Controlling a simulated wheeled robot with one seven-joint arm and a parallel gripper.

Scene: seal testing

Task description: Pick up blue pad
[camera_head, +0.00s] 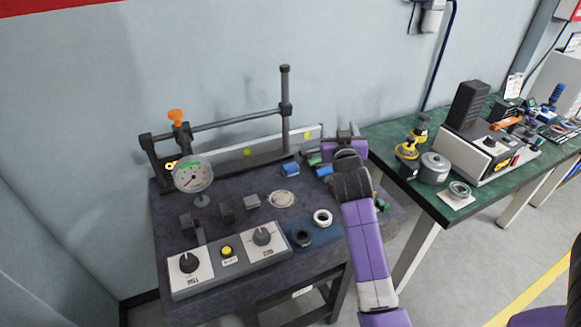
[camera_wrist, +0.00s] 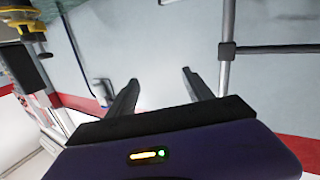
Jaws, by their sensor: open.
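Two small blue blocks lie at the back right of the dark work table: one at the left (camera_head: 290,169) and one nearer my gripper (camera_head: 324,171). A flat blue mat (camera_head: 325,236) lies at the table's front right, with a black ring (camera_head: 301,238) and a white ring (camera_head: 322,217) on it. I cannot tell which is the blue pad. My gripper (camera_wrist: 160,77) is open in the wrist view, with only wall between its fingers. In the head view my purple arm reaches over the table's right side, and its wrist partly hides the fingers. No blue pad shows in the wrist view.
A gauge (camera_head: 193,174) and a metal frame with an upright post (camera_head: 286,110) stand at the table's back. A control panel (camera_head: 228,260) lines the front left. A green bench (camera_head: 465,205) with tools stands at right. The table's middle has free room.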

